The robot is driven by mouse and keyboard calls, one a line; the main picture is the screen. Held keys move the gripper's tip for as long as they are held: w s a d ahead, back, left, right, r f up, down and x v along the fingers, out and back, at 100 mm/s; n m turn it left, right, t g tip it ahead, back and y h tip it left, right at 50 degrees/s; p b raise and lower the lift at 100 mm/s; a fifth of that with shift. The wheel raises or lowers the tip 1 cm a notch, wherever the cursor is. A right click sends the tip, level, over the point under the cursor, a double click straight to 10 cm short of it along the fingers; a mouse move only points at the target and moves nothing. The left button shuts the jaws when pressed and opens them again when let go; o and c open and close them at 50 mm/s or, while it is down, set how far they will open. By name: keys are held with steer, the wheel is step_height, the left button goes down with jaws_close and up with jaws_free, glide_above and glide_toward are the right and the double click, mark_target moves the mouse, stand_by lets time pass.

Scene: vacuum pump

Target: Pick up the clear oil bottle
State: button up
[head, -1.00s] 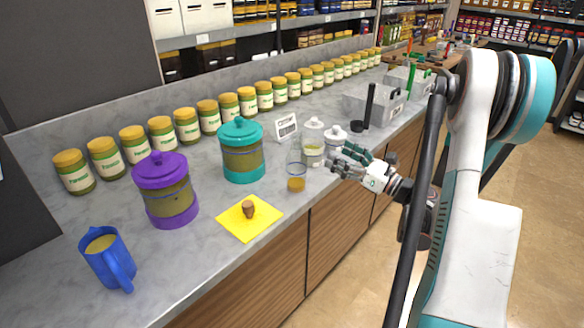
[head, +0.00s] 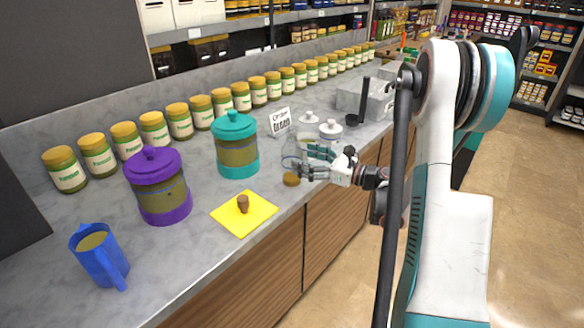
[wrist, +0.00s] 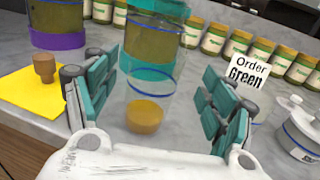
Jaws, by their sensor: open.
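A clear cylindrical vessel with a blue ring and amber oil at its bottom stands upright on the counter; I take it for the clear oil bottle (wrist: 148,113). In the head view its amber base (head: 291,180) shows, and the fingers partly cover the rest. My gripper (head: 305,163) is open and low at the counter's front edge. In the wrist view the teal-padded fingers (wrist: 160,95) stand on both sides of the bottle, with visible gaps. I cannot tell how deep the bottle sits between them.
A teal-lidded jar (head: 236,150) stands close behind the bottle. A brown stopper (head: 243,204) rests on a yellow mat (head: 262,209) to the left. White-lidded jars (head: 330,129) and an "Order Green" card (head: 280,122) stand nearby. A purple jar (head: 160,185) and blue jug (head: 100,257) stand further left.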

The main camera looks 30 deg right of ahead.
mark_target(292, 156)
steer(key=b+x, duration=0.2)
steer(key=x, duration=0.2)
steer(key=shift+w+a+f, duration=0.1)
steer(key=shift+w+a, duration=0.15)
steer(key=shift+a, duration=0.15)
steer(key=c, duration=1.4)
